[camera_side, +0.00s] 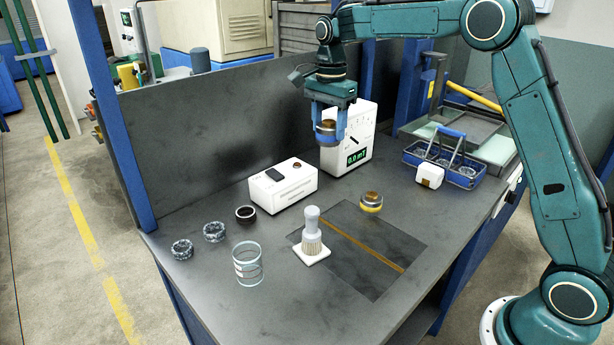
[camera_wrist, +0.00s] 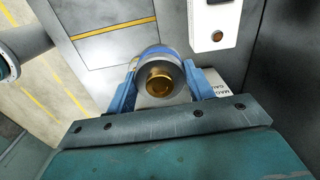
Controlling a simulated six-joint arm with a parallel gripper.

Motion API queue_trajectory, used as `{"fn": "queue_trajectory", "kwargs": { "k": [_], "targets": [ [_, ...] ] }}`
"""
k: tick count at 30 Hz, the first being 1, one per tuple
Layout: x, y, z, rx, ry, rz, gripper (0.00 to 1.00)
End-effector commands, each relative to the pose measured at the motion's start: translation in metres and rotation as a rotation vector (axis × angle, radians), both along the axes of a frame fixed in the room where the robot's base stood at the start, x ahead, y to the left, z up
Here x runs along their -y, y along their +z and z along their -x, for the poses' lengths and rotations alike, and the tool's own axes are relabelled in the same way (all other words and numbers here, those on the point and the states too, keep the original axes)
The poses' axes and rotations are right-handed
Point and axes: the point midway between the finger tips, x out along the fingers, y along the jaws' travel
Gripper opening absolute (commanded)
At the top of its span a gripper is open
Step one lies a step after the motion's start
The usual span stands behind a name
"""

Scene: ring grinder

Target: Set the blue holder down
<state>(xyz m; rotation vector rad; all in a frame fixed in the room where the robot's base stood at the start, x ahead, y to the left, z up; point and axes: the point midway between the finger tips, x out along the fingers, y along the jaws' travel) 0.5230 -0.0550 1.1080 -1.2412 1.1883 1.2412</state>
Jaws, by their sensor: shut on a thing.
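My gripper (camera_side: 328,142) hangs over the back of the bench, in front of the white gauge in the side view. Its blue fingers are shut on the blue holder (camera_side: 327,129), a short round piece with a brass-coloured top. In the wrist view the holder (camera_wrist: 160,76) sits between both fingertips, with its brass knob facing the camera and a blue band around it. It is held clear above the bench top (camera_side: 330,290). The holder's underside is hidden in the wrist view.
The white gauge (camera_side: 357,160) stands close by, with a white box (camera_side: 283,186) to its left. A yellow-banded holder (camera_side: 371,202), a brush (camera_side: 312,235), a glass cylinder (camera_side: 247,265) and several rings stand on the bench. A blue carrier (camera_side: 462,180) is at right. The front mat is mostly clear.

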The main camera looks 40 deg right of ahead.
Motion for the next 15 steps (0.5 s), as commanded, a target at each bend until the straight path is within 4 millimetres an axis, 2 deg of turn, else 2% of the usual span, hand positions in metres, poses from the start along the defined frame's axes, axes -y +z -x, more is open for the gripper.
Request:
{"fn": "queue_trajectory", "kwargs": {
  "k": [8,15],
  "targets": [
    [0.064,0.002,-0.009,0.003,-0.02,0.001,0.06],
    [0.139,0.004,-0.008,0.003,-0.036,0.001,0.06]
  ]
}}
